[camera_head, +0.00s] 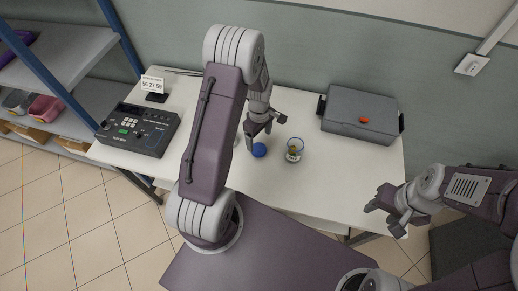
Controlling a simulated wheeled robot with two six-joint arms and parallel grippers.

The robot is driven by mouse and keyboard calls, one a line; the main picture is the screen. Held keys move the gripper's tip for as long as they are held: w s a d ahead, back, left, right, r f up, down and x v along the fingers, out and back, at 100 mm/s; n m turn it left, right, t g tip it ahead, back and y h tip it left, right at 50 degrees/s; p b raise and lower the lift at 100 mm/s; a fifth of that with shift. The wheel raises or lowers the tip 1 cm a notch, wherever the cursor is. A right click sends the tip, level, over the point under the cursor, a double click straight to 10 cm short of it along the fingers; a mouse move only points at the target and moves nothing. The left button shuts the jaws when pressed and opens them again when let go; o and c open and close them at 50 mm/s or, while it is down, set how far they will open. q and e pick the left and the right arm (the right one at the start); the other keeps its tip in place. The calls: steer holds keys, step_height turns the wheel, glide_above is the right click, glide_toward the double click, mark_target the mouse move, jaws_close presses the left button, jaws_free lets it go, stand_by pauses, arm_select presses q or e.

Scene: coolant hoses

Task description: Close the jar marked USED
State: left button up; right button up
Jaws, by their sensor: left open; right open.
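An open glass jar (294,150) with something yellowish and dark inside stands on the white table. No marking on it can be read. A round blue object (259,150), perhaps a lid, lies on the table left of the jar. My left gripper (259,137) is open, pointing down just above and behind the blue object; I cannot tell whether they touch. My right gripper (383,219) is open and empty over the table's front right corner. A pale edge of another thing (237,141) shows beside my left arm, which hides most of it.
A black device (138,129) and a small display (152,85) stand on the left. The table (330,190) is clear in front of the jar.

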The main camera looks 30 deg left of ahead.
mark_target(259, 149)
arm_select(q)
steer(key=shift+a+f, duration=0.1)
steer(key=shift+f, duration=0.65)
step_height(259, 149, down, 5)
steer(key=shift+f, duration=0.1)
steer(key=c, duration=1.5)
steer(key=shift+r, duration=2.3)
steer(key=shift+c, duration=0.2)
steer(key=s+d+r, duration=0.6)
steer(key=s+d, duration=0.1)
steer(key=d, duration=0.2)
steer(key=shift+s+r, duration=0.25)
steer(key=shift+s, duration=0.15)
